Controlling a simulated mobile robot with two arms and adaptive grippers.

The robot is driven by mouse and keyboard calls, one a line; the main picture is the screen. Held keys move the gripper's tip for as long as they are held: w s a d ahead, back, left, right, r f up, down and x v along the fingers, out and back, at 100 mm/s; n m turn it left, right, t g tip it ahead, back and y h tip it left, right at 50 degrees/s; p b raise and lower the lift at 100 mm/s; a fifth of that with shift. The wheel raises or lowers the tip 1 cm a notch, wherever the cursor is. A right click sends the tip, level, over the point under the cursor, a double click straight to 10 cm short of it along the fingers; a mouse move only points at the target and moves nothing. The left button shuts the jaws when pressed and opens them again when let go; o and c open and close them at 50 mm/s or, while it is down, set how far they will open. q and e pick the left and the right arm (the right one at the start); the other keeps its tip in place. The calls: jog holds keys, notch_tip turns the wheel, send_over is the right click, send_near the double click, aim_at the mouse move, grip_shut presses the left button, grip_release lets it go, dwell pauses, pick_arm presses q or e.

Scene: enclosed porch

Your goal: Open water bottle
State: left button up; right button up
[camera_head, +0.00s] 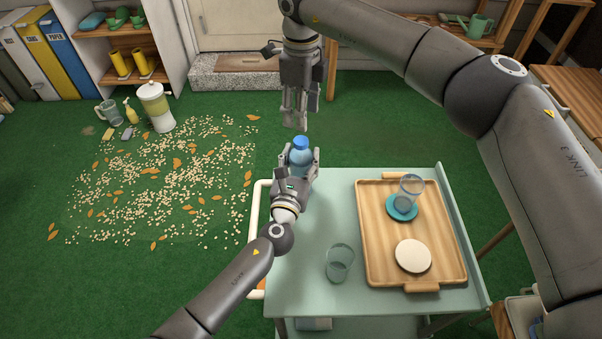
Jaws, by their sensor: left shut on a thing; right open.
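The water bottle (301,156) is blue and translucent with a blue cap (300,142) on top. It is upright at the far left corner of the pale green cart (310,240). My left gripper (303,163) is shut around the bottle's body from the near side and hides its lower part. I cannot tell whether the bottle touches the cart top. My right gripper (295,115) points down just above the cap, open and empty. It looks apart from the cap.
Pale bits and orange leaves litter the green floor at left.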

aim_at(301, 140)
pick_arm(q)
grip_shut()
pick_arm(e)
jog(key=m, duration=0.6)
jog(key=shift+m, duration=0.4)
jog(key=m, duration=1.2)
jog(key=shift+m, duration=0.4)
jog(key=m, duration=1.1)
jog(key=shift+m, duration=0.3)
jog(key=shift+f, duration=4.05)
